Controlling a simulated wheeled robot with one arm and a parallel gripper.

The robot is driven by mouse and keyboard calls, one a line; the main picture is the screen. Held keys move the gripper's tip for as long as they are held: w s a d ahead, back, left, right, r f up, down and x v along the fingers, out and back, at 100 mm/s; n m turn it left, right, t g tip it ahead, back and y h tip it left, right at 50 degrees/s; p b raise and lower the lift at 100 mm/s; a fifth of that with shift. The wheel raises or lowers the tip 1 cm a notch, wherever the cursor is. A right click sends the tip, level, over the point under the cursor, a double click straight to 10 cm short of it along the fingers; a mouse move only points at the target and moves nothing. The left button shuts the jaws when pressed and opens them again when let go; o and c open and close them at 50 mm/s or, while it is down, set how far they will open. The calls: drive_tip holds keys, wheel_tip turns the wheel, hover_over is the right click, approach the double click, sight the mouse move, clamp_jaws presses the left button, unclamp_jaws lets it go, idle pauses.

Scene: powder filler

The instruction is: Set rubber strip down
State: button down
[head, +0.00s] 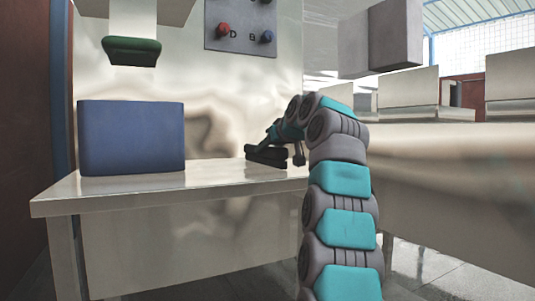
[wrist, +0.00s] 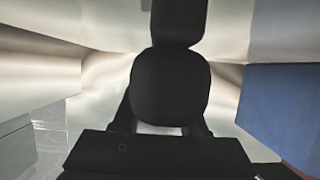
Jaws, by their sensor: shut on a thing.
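The rubber strip (wrist: 170,88) is a black piece in the wrist view, with a broad rounded part and a narrower part running up to the top edge. My gripper (head: 272,153) is shut on it, low over the right part of the metal table (head: 130,190) in the head view. There the dark strip and dark jaws merge, so I cannot tell their border. I also cannot tell whether the strip touches the tabletop. The wrist view is dark, and the strip hides much of the grip.
A blue box (head: 131,138) stands on the table's left part; it shows at the right of the wrist view (wrist: 282,110). A green-rimmed outlet (head: 132,51) hangs above it. A button panel (head: 240,26) is on the wall behind. The tabletop between box and gripper is clear.

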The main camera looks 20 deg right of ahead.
drive_tip(key=shift+r, duration=0.1)
drive_tip(key=shift+f, duration=0.2)
drive_tip(key=shift+c, duration=2.2)
unclamp_jaws()
drive_tip(key=shift+r, duration=0.1)
drive_tip(key=shift+r, duration=0.15)
drive_tip(key=v, duration=1.2)
